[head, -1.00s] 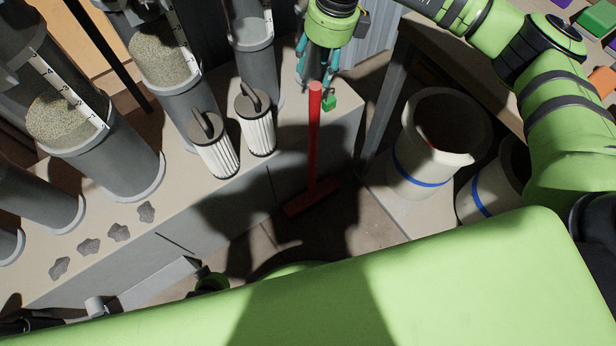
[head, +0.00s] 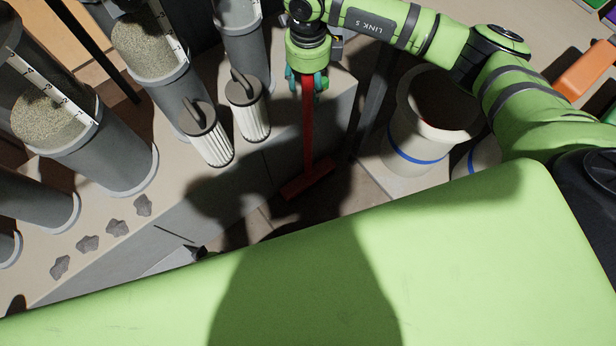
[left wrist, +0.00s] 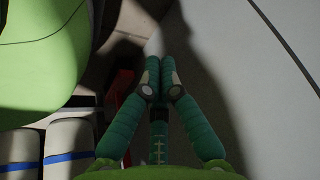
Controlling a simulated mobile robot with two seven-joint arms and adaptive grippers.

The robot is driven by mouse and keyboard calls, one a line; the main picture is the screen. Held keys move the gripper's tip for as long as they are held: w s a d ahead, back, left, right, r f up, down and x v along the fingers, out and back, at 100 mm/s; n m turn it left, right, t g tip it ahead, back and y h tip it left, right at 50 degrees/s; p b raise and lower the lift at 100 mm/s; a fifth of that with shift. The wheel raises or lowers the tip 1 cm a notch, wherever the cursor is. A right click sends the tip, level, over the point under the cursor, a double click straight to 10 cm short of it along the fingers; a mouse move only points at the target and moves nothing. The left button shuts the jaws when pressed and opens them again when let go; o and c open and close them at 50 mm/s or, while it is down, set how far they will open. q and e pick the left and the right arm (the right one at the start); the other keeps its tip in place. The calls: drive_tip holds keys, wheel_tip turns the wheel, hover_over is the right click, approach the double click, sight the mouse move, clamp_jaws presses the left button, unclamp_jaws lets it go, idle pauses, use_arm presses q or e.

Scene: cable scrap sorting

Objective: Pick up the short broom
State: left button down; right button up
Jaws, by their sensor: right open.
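The short broom (head: 308,135) is red and stands upright, its handle rising from a broad red head (head: 308,180) down on the floor. My right gripper (head: 306,84) is open at the top of the handle, with teal fingers on both sides of it. A red strip, probably part of the broom, shows left of these fingers.
A grey bench (head: 120,225) with cylinders, two pleated filters (head: 207,135) (head: 248,108) and several grey lumps runs along the left. White buckets with blue bands (head: 415,145) stand right of the broom. My green body fills the foreground.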

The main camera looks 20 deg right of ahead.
clamp_jaws()
drive_tip(key=shift+r, duration=0.1)
